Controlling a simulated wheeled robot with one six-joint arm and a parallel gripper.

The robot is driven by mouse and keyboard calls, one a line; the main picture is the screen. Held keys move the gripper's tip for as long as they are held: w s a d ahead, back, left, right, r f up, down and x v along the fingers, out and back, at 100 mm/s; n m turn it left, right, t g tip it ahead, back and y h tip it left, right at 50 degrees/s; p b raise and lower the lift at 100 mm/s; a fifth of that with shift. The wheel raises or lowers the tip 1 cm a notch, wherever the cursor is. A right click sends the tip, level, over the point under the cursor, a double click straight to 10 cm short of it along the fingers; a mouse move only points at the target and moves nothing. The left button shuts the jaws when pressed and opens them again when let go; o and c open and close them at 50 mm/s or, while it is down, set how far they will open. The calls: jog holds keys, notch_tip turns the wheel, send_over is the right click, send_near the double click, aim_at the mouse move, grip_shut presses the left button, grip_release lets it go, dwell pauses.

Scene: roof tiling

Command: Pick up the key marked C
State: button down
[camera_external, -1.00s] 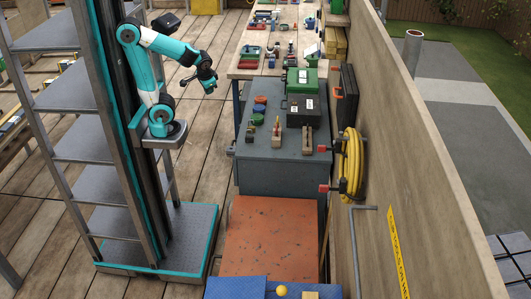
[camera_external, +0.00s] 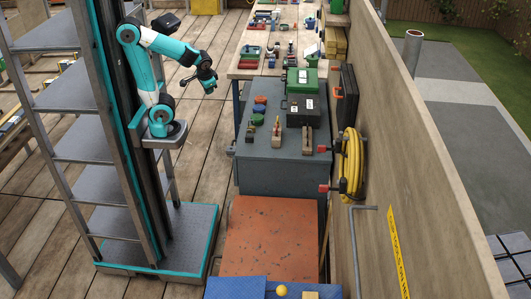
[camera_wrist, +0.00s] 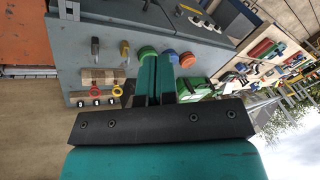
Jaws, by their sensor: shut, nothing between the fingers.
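My gripper (camera_external: 209,86) hangs in the air left of the grey cabinet in the external view. In the wrist view its two fingers (camera_wrist: 155,78) are together, with nothing between them. Beyond the fingers, to the left, are a red ring (camera_wrist: 95,92) and a yellow ring (camera_wrist: 117,91) by a light wooden piece (camera_wrist: 102,78), with small dark and white tags below. These may be keys, but they are too small to tell and no letter C can be read. My gripper is apart from all of them.
The grey cabinet (camera_external: 270,165) carries round coloured items, small upright pieces, a black box (camera_external: 303,112) and a green box (camera_external: 302,80). A wooden bench (camera_external: 243,66) with tools stands behind it. An orange panel (camera_external: 268,235) lies in front. The air around my gripper looks clear.

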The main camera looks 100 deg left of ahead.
jog(key=c, duration=1.1)
grip_release()
jog(key=w+d+n, duration=0.2)
jog(key=w+n, duration=0.1)
jog(key=w, duration=0.9)
jog(key=w+d+n+t+h, duration=0.1)
jog(key=w+d+n, duration=0.1)
jog(key=w, duration=1)
jog(key=w+d+n, duration=0.3)
jog(key=w, duration=0.8)
jog(key=w+d+f+n, duration=0.2)
jog(key=w+d+f, duration=0.15)
jog(key=w, duration=0.35)
jog(key=shift+t+h, duration=0.3)
jog(key=shift+t, duration=0.1)
jog(key=p+x, duration=0.1)
jog(key=x, duration=0.9)
jog(key=shift+s+a+f, duration=0.15)
jog(key=shift+f, duration=0.25)
jog(key=shift+d+p+x, duration=0.2)
jog(key=shift+p+x, duration=0.8)
jog(key=shift+x, duration=1.9)
